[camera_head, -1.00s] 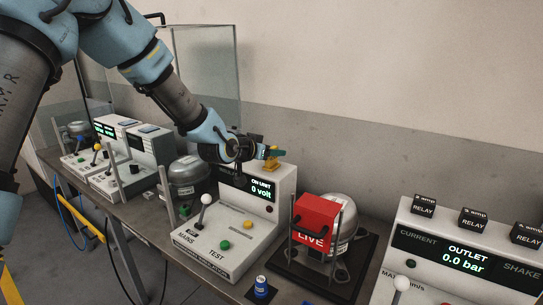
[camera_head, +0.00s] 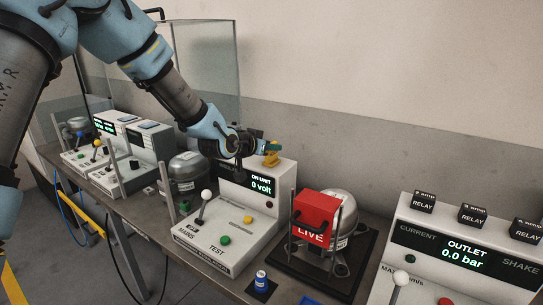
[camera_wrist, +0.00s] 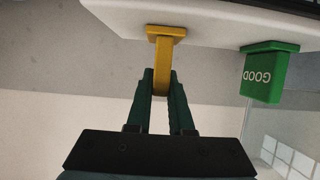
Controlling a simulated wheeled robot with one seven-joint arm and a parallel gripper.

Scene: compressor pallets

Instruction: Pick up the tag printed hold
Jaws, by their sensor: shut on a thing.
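A yellow tag (camera_head: 271,160) shows at the top of the white test unit with the "0 volt" display (camera_head: 262,187). In the wrist view the yellow tag (camera_wrist: 161,75) has a wide foot and a narrow upright part, and no print on it is readable. My gripper (camera_head: 272,147) has its dark green fingers closed on the upright part, as the wrist view also shows (camera_wrist: 161,85). The tag's foot overlaps the edge of the white unit in the wrist view. I cannot tell whether they touch.
A green tag marked GOOD (camera_wrist: 262,80) stands beside the yellow one in the wrist view. A red LIVE cover (camera_head: 315,218) sits on a compressor to the right. A white outlet unit (camera_head: 440,268) stands far right. A glass enclosure (camera_head: 205,75) is behind my arm.

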